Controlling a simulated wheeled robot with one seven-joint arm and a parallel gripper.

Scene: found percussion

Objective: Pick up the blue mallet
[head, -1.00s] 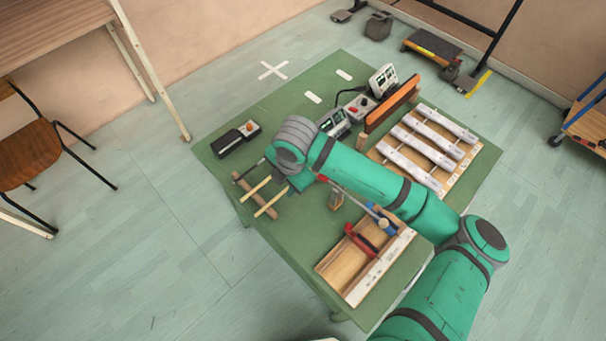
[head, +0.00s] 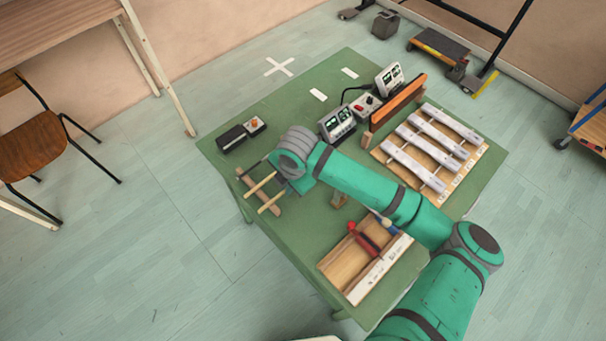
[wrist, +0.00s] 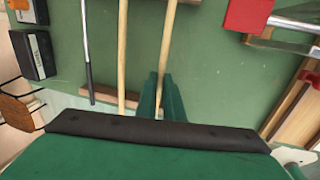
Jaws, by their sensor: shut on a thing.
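My gripper (wrist: 160,95) is low over the green table, shut on a pale wooden handle (wrist: 167,45) in the wrist view. The far end of this handle runs out of the frame, so its head and colour do not show. A second pale handle (wrist: 122,50) and a thin dark handle (wrist: 86,45) lie to its left. In the head view, pale sticks (head: 262,184) rest across a wooden bar (head: 250,187), and my arm covers their far ends. A blue part (head: 388,226) shows beside the wooden tray, partly behind my arm; I cannot tell whether it is a mallet.
The wooden tray (head: 353,289) holds a red-handled tool (head: 365,240). A red block (wrist: 248,15) lies right of the handles. Black box devices (head: 231,139) stand at the table's left, grey meters (head: 338,123) behind my arm, and a bar instrument (head: 425,150) at right.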

